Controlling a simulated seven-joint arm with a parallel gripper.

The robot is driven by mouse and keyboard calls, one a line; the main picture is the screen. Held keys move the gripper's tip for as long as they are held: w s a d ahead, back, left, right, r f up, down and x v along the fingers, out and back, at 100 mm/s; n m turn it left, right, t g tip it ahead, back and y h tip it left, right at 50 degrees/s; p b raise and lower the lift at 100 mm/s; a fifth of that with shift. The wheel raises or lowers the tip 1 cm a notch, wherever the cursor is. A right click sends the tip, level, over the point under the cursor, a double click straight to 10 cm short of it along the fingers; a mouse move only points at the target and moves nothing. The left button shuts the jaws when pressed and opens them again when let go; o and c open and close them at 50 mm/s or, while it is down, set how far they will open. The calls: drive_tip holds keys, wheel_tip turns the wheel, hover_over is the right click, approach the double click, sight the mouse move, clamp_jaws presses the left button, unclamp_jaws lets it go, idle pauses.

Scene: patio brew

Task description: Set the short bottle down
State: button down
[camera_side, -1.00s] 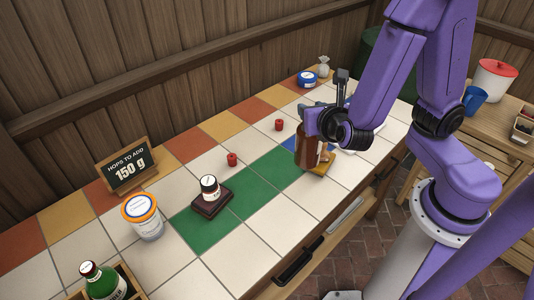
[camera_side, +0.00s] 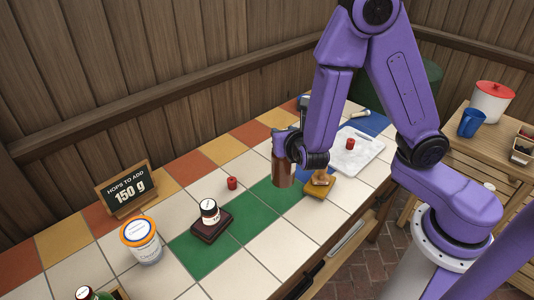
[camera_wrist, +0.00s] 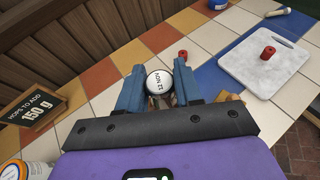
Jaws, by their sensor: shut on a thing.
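My gripper (camera_side: 285,147) is shut on a brown bottle (camera_side: 283,172) and holds it upright over the green tiles (camera_side: 262,197) of the counter. In the wrist view the bottle's round white labelled cap (camera_wrist: 159,82) shows between the two blue fingers (camera_wrist: 160,95). Whether its base touches the tiles is hard to tell. A small dark jar (camera_side: 210,212) with a white top stands on a dark wooden block (camera_side: 212,228) to the left of the bottle.
An ochre block (camera_side: 320,189) is close on the bottle's right. A red piece (camera_side: 232,183) stands to its left, another (camera_side: 350,144) on the marble board (camera_side: 357,158). A white tub (camera_side: 140,243) and a "150 g" sign (camera_side: 126,190) are further left. Green tiles between are bare.

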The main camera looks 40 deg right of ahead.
drive_tip(key=shift+w+f, duration=0.3)
drive_tip(key=shift+w, duration=0.2)
drive_tip(key=w+f, duration=0.4)
drive_tip(key=f, duration=0.4)
drive_tip(key=shift+w+a+f, duration=0.25)
drive_tip(key=shift+w+f, duration=0.1)
drive_tip(key=shift+w, duration=0.05)
drive_tip(key=c, duration=0.8)
unclamp_jaws()
drive_tip(key=shift+f, duration=0.15)
drive_tip(key=shift+o, duration=0.2)
